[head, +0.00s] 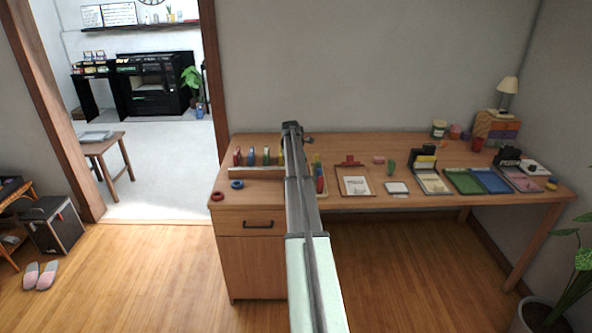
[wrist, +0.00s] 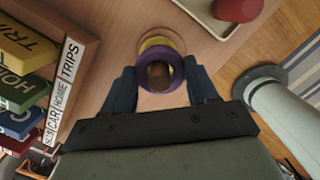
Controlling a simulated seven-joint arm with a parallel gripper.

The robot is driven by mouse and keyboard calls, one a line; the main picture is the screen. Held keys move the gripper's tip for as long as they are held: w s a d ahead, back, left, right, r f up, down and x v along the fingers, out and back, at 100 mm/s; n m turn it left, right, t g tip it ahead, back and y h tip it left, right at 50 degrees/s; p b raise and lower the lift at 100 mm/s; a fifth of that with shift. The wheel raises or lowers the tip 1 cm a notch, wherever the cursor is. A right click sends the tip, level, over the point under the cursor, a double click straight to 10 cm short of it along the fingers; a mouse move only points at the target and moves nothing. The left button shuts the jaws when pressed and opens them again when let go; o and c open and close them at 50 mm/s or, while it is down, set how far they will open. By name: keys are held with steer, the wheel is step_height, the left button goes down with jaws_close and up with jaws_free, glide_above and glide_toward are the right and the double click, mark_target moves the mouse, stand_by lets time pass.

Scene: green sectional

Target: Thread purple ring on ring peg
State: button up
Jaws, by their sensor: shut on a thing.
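The purple ring (wrist: 177,66) is between the two fingers of my gripper (wrist: 160,86) in the wrist view, and the gripper is shut on it. A yellow ring (wrist: 160,42) shows just beyond the purple ring, partly covered by it. Brown wood shows through the purple ring's hole; I cannot tell whether the ring is around the peg or only above it. In the head view my arm hides the fingertips, the purple ring and the peg.
A red ring (head: 217,196) and a blue ring (head: 237,184) lie at the left of the desk (head: 262,200). A rack of labelled boxes (wrist: 75,62) stands left of my gripper in the wrist view. A pale tray (wrist: 205,12) holding a red object (wrist: 238,8) is at upper right.

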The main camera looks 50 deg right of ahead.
steer(key=shift+f, duration=1.35)
steer(key=shift+f, duration=0.1)
steer(key=o, duration=1.1)
step_height(320, 180, up, 14)
steer(key=a, duration=0.2)
steer(key=shift+f, duration=0.2)
